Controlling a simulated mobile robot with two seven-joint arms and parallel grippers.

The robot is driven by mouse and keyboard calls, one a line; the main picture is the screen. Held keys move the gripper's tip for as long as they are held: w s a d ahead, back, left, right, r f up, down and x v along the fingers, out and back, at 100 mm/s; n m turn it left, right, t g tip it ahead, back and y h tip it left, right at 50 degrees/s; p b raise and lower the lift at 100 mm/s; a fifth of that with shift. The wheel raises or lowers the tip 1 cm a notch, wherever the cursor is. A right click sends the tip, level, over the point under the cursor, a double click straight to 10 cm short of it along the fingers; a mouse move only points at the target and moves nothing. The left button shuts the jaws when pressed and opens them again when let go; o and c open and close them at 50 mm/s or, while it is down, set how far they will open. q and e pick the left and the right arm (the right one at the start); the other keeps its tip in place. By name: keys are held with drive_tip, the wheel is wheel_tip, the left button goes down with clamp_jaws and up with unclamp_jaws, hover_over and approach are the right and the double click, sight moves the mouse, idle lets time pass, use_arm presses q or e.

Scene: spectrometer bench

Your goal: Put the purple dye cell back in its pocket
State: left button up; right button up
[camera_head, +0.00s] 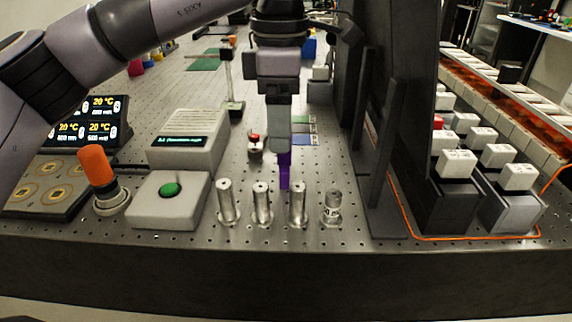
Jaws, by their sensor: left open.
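The purple dye cell (284,172) is a narrow upright purple piece near the middle of the head view, just behind the row of metal posts. My left gripper (279,148) points straight down at the cell's top, with its jaws open. The fingers hide the upper part of the cell, and I cannot tell whether they touch it. The cell's pocket cannot be made out from this view. My right gripper is not in view.
Several short metal posts (262,203) stand near the bench's front edge. A green-button box (150,212) and an orange-topped knob (96,165) are left. Dark upright panels (376,150) and white-capped blocks (455,163) stand right. Coloured patches (304,125) lie behind the gripper.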

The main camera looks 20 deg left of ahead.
sight(285, 162)
use_arm(q)
drive_tip(key=f, duration=0.4)
drive_tip(key=shift+w+d+f, duration=0.15)
drive_tip(key=shift+w+f, duration=0.05)
drive_tip(key=shift+w, duration=0.1)
drive_tip(key=c, duration=1.1)
drive_tip(key=shift+c, duration=0.2)
drive_tip(key=shift+r, duration=0.2)
